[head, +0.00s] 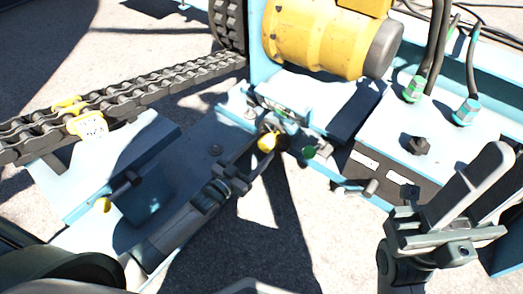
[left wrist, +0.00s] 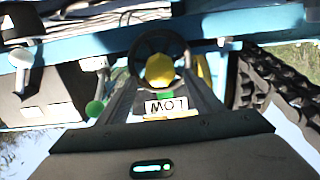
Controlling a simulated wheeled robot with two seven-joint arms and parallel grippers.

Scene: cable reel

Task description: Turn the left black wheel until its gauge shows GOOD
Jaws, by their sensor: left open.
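The black wheel (left wrist: 139,50) shows in the left wrist view as a dark ring behind a yellow knob (left wrist: 160,68).
A green knob (head: 309,152) stands just right of the wheel. A blue-edged panel (head: 425,150) with pipe fittings is at the right. Bare ground (head: 345,245) lies between my arms.

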